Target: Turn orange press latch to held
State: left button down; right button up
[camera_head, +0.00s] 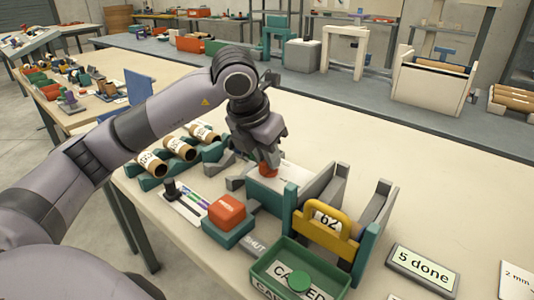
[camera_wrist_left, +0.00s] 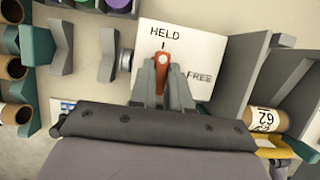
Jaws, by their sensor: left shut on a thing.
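The orange press latch (camera_wrist_left: 163,60) sits on a white plate (camera_wrist_left: 205,45) marked HELD and FREE. In the left wrist view its tip points up toward the HELD mark. My left gripper (camera_wrist_left: 165,82) is shut on the latch, with a finger on each side of it. In the head view the latch (camera_head: 268,169) shows as a small orange piece under my left gripper (camera_head: 268,150); the fingers hide part of it. My right gripper is not in view.
An orange-red block (camera_head: 227,210) on a teal base stands in front of the latch. Brown rolls (camera_head: 181,148) rest on teal holders to the left.

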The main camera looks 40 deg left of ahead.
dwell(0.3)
pick_arm(q)
jog(key=c, duration=1.1)
grip_release()
jog(key=v, duration=0.7)
jog(key=shift+r+p, duration=0.15)
jog(key=shift+p, duration=0.15)
